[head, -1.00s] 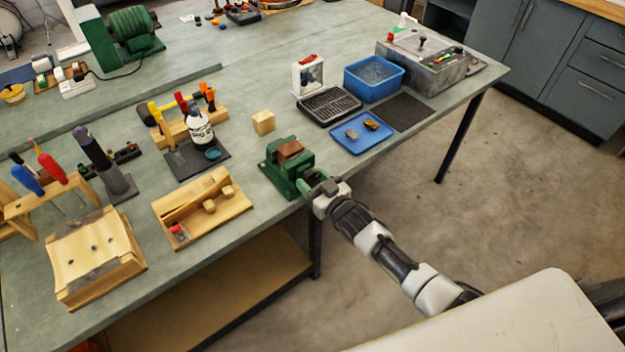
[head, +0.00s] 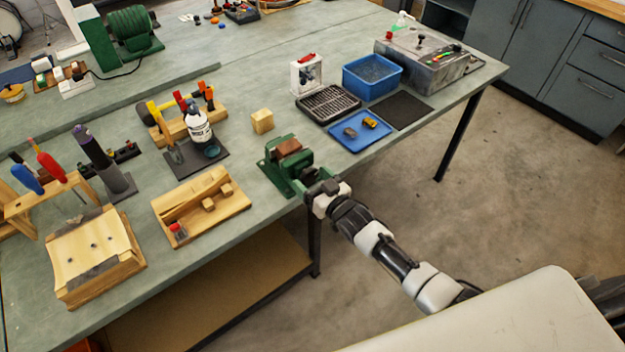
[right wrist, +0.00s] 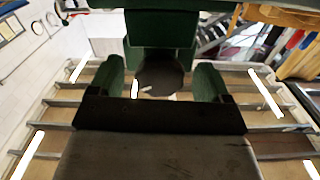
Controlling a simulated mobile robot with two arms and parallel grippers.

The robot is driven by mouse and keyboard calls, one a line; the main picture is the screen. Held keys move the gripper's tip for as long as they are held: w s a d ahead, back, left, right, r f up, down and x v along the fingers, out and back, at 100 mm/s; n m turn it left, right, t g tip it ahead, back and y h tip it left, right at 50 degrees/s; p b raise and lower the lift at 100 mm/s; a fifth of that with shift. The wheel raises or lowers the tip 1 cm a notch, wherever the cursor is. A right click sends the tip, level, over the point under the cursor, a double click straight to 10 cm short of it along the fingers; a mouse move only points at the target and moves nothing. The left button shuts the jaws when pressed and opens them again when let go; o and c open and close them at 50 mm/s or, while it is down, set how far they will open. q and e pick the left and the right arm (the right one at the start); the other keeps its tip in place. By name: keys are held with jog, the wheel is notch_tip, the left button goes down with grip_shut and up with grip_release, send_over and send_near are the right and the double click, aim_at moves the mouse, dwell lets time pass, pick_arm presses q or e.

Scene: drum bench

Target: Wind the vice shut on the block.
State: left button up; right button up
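The green vice (head: 279,180) stands at the bench's near edge, with a brown block (head: 288,147) at its jaws. I cannot tell whether the jaws touch the block. My right gripper (head: 311,186) is at the vice's front, on the edge side. In the right wrist view its two greenish fingers (right wrist: 160,82) stand apart, one on each side of a dark round part (right wrist: 160,77) of the vice, with gaps visible. The vice's green body (right wrist: 160,30) fills the top middle of that view. My left gripper is not in view.
A pale wooden cube (head: 262,121) stands behind the vice. A wooden jig board (head: 203,206) lies to the left. A blue tray (head: 358,141) with small parts, a black rack (head: 328,104) and a blue bin (head: 373,78) stand to the right. The floor before the bench is clear.

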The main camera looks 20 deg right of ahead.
jog(key=b+v, duration=0.1)
jog(key=v, duration=0.9)
jog(key=shift+s, duration=0.35)
jog(key=shift+d+r, duration=0.1)
jog(key=shift+d, duration=0.05)
